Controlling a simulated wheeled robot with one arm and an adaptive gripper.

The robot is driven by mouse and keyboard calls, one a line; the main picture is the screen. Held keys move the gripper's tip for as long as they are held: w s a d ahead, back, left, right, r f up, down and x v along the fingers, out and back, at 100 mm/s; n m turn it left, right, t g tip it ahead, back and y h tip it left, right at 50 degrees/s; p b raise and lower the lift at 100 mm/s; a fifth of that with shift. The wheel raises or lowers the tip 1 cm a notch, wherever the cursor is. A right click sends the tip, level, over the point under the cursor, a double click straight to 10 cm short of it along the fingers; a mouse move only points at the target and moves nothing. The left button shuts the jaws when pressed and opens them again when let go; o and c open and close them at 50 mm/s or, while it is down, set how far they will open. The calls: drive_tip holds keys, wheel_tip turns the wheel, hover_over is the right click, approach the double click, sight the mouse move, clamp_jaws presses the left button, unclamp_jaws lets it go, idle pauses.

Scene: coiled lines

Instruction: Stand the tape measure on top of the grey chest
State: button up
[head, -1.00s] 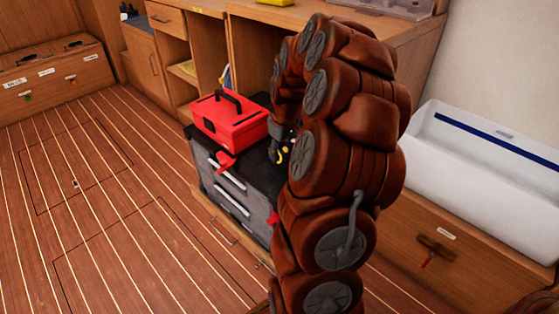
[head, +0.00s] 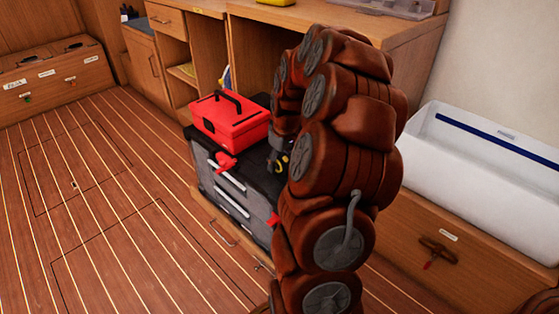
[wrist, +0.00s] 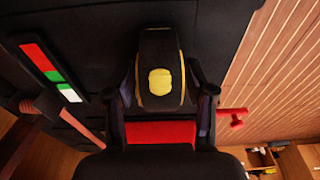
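The grey chest (head: 235,190) has a black top and stands against the wooden cabinets in the head view. Its black top fills much of the wrist view (wrist: 90,25). My gripper (head: 281,150) is over the right part of the chest top, beside the red toolbox. The black and yellow tape measure (head: 279,166) shows just under it. In the wrist view the tape measure (wrist: 160,82) sits between the two fingertips of my gripper (wrist: 160,75), which press close on both sides. I cannot tell whether its underside touches the chest top.
A red toolbox (head: 229,120) occupies the left part of the chest top. Red latches (head: 226,161) stick out from the chest front. A wooden bench (head: 350,35) stands behind, and a white bin (head: 480,165) is at the right. The striped floor (head: 100,200) at left is clear.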

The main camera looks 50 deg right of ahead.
sight(284, 157)
idle(0.3)
wheel_tip(284, 157, up, 12)
drive_tip(key=s+r+p, duration=0.1)
drive_tip(key=s+p, duration=0.1)
drive_tip(key=p, duration=0.2)
drive_tip(key=s+a+n+g+y, duration=0.1)
drive_tip(key=s+a, duration=0.1)
drive_tip(key=a, duration=0.8)
drive_tip(key=s+a+g, duration=0.1)
drive_tip(key=s+a, duration=0.1)
drive_tip(key=a, duration=0.8)
drive_tip(key=s+a+f+g, duration=0.1)
drive_tip(key=s+a, duration=0.5)
drive_tip(key=s, duration=0.4)
drive_tip(key=s+a+f+g, duration=0.2)
drive_tip(key=s+a, duration=0.5)
drive_tip(key=s, duration=0.2)
drive_tip(key=shift+s+f+m+g+h+b, duration=0.2)
drive_tip(key=shift+s+m+g+h+b, duration=0.1)
drive_tip(key=shift+s+h, duration=0.1)
drive_tip(key=shift+r, duration=0.1)
